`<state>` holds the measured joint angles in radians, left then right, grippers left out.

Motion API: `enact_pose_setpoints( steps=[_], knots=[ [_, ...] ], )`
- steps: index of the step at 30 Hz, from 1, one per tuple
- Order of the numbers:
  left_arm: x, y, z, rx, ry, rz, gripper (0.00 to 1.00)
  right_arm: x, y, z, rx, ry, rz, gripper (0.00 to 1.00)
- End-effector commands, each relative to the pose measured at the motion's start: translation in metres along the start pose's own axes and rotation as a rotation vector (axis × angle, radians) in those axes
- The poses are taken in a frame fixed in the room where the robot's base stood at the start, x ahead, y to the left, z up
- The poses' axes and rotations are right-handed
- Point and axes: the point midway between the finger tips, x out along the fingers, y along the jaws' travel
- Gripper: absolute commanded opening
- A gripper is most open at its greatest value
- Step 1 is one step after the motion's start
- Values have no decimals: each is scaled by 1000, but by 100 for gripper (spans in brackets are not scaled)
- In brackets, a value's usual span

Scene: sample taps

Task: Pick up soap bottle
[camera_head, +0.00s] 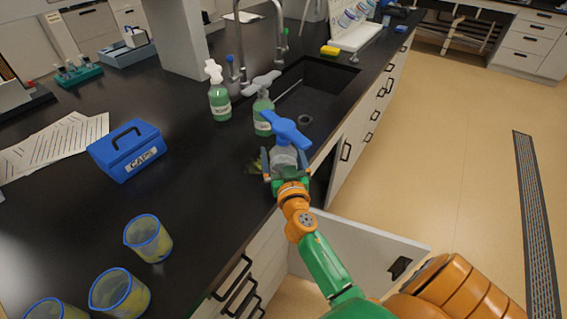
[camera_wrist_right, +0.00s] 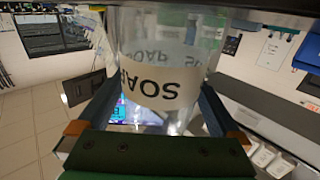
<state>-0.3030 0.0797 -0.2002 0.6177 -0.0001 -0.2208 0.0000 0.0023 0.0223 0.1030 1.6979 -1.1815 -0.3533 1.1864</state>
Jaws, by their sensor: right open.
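A clear soap bottle (camera_head: 284,156) with a blue pump top stands at the counter's front edge near the sink. In the right wrist view its pale SOAP label (camera_wrist_right: 158,85) appears upside down and fills the middle. My right gripper (camera_head: 285,170) is open, with one finger on each side of the bottle. I cannot tell whether the fingers touch it. Two green bottles stand behind: one with a white pump (camera_head: 219,101), and one with a grey pump (camera_head: 263,117) close behind the clear bottle. My left gripper is not in view.
The sink (camera_head: 318,92) lies behind and right of the bottles, with a tap (camera_head: 279,40) at its back. A blue CAPS box (camera_head: 127,150) and several blue-rimmed beakers (camera_head: 148,238) stand to the left. An open cabinet door (camera_head: 365,245) juts out below the counter.

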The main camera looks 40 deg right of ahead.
Motion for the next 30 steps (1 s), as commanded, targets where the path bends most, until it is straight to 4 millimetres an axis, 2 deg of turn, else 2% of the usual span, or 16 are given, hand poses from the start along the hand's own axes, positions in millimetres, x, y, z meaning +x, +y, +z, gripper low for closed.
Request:
enact_pose_setpoints(
  steps=[7, 8, 18, 19, 27, 30],
  knots=[
    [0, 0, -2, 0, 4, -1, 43, 5, 0, 1, 0, 0, 0, 100],
    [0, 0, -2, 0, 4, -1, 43, 5, 0, 1, 0, 0, 0, 95],
    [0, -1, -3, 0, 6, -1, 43, 5, 0, 0, 0, 0, 0, 3],
    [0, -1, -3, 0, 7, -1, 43, 5, 0, 0, 0, 0, 0, 0],
    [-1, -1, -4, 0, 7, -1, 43, 5, 0, -2, 1, 2, 0, 0],
    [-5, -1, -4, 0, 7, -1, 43, 5, 0, -8, 0, 4, 0, 0]
  ],
)
